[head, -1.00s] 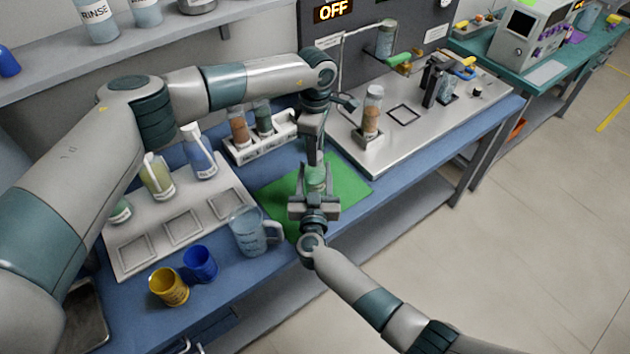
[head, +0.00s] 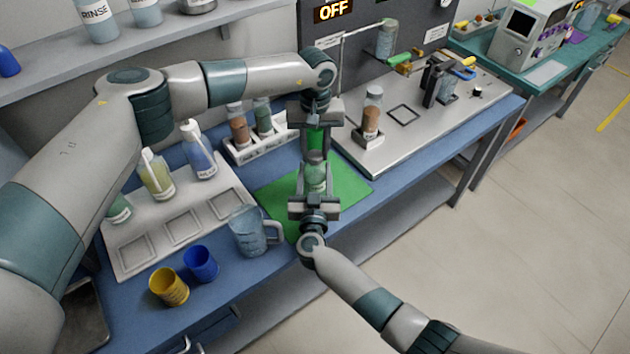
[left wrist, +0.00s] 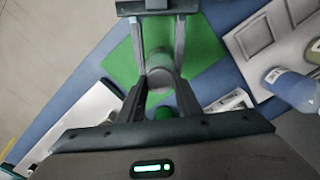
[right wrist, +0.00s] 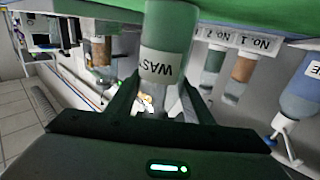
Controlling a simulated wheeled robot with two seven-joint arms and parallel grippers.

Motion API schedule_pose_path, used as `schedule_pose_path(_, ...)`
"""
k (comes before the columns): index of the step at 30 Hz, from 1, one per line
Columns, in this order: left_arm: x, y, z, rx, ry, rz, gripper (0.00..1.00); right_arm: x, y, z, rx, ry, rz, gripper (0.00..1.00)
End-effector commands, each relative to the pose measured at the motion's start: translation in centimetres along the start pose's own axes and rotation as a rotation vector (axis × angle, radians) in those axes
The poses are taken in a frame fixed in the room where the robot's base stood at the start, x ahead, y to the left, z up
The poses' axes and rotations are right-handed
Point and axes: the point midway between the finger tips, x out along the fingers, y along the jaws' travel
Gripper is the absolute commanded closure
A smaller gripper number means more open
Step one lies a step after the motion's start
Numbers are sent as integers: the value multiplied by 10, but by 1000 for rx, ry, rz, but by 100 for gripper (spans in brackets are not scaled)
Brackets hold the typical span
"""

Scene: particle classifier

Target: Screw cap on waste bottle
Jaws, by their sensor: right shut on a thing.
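The waste bottle (right wrist: 166,68), clear with a white label and greenish contents, stands above the green mat; it also shows in the head view (head: 315,178). My right gripper (head: 314,197) is shut around its body. My left gripper (head: 316,145) is straight above the bottle, pointing down. Its fingers are apart.
A measuring jug (head: 247,230) stands left of my right gripper, near a blue cup (head: 201,263) and a yellow cup (head: 169,286). A white rack (head: 245,152) with bottles is behind. A steel plate (head: 370,155) with a brown-filled bottle is to the right.

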Motion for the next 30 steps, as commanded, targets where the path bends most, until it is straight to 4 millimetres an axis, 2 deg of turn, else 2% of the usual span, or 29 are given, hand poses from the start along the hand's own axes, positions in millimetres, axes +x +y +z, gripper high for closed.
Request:
schedule_pose_path(1,0,-1,-1,-2,1,0,56,-1,0,0,0,-1,0,100)
schedule_pose_path(2,0,0,-1,-2,1,0,49,-1,0,0,0,-1,0,100)
schedule_pose_path(11,0,0,0,-3,0,0,49,0,0,1,0,-1,-1,100)
schedule_pose_path(17,-9,0,-1,-3,1,1,49,0,0,0,1,-1,0,100)
schedule_pose_path(23,-33,0,-1,-2,2,1,49,0,0,0,1,-1,0,100)
schedule_pose_path(30,-75,0,-1,-4,2,1,49,0,0,0,1,-1,0,100)
